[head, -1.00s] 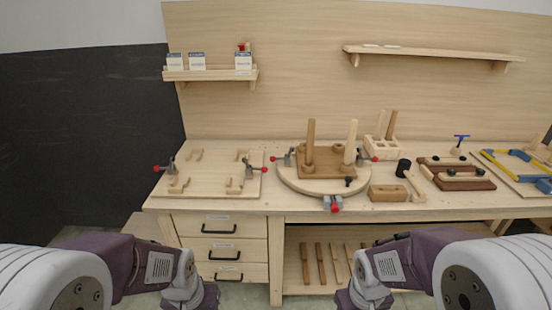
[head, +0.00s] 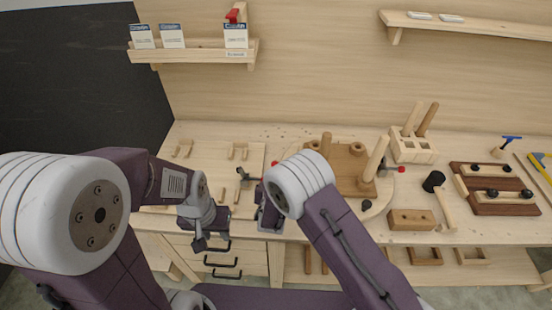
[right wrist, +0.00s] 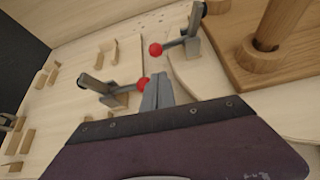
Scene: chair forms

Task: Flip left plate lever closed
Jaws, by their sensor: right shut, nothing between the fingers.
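The left plate (head: 222,160) is a pale wooden board with small wooden blocks. Its right-hand toggle clamp (head: 243,175) is grey and dark; in the right wrist view the clamp (right wrist: 108,95) has a lever lying to the right, ending in a red ball (right wrist: 143,84). My right gripper (right wrist: 157,88) is shut and empty, its tips just right of that ball; I cannot tell whether they touch. My left gripper (head: 200,242) points down in front of the bench; its jaws are unclear. The plate's left-hand clamp is hidden behind my left arm in the head view.
A round board (head: 375,209) with a brown block and pegs lies right of the plate. Its clamp (right wrist: 192,42) has a red-ball lever close above my right gripper. A wooden block (head: 411,220) and tools lie further right. A shelf (head: 190,54) hangs behind.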

